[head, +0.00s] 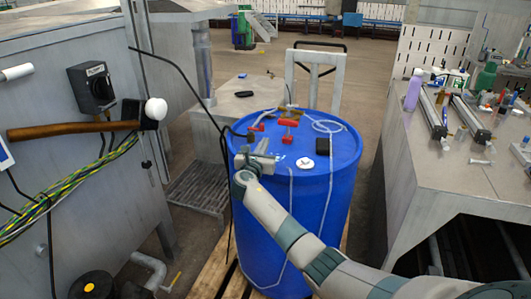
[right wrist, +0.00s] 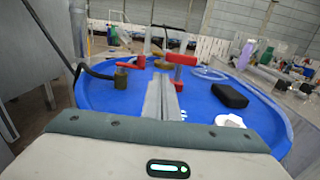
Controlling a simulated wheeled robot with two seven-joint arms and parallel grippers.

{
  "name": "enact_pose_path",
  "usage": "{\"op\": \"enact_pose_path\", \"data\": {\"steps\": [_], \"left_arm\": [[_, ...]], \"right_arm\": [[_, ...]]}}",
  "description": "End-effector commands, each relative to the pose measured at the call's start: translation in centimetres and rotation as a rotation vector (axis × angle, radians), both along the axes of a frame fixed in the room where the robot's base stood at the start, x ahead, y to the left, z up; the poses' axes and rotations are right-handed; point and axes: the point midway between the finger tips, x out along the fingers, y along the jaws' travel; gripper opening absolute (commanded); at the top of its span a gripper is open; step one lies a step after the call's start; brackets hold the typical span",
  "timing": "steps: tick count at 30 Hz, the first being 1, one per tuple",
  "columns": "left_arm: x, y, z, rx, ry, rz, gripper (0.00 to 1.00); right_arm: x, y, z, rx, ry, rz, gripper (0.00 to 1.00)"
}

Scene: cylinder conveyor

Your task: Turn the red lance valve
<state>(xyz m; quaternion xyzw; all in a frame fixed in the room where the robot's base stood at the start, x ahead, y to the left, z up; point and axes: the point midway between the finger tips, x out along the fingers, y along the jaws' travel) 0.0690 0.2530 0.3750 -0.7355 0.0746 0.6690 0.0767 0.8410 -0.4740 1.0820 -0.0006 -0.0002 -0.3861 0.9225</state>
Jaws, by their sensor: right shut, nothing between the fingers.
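The blue drum (head: 255,225) stands upright with red parts on its lid. A red T-shaped handle (head: 289,122) stands on a short red stem near the middle of the lid; it also shows in the right wrist view (right wrist: 181,60). To its left, a red lever (head: 257,127) sits by a brass fitting on the black hose, also in the right wrist view (right wrist: 126,68). I cannot tell which is the lance valve. My right gripper (head: 264,158) is shut and empty above the near lid, in front of both and apart from them. Its closed fingers (right wrist: 163,98) point towards them.
A black block (head: 322,146) and a white round piece (head: 305,163) lie on the lid, with a clear hose. A grey cabinet (head: 60,75) stands left, a cluttered workbench (head: 430,160) right.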

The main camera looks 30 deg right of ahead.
Motion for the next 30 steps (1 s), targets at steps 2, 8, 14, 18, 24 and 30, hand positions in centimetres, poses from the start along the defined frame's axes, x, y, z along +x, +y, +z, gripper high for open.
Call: {"op": "enact_pose_path", "data": {"steps": [2,8,14,18,24,30], "left_arm": [[0.0,0.1,-0.3,0.001,0.0,0.0,0.31],[0.0,0.2,-0.7,0.002,0.001,-0.001,0.31],[-0.1,0.3,-0.9,0.003,0.001,-0.001,0.31],[-0.2,0.4,-0.9,0.003,0.001,-0.001,0.31],[-0.2,0.4,-0.9,0.004,0.002,-0.001,0.31],[-0.2,0.4,-0.9,0.004,0.002,-0.001,0.31]], "right_arm": [[-1.0,0.5,-0.2,0.0,-0.001,0.0,0.0],[-2.9,1.4,-0.1,-0.001,-0.001,0.0,0.0],[-4.0,2.0,0.0,0.0,0.0,0.0,0.0],[-4.2,2.1,0.0,0.0,0.0,0.0,0.0],[-4.2,2.1,0.0,0.0,0.0,0.0,0.0],[-4.2,2.1,0.0,0.0,0.0,0.0,0.0]]}}
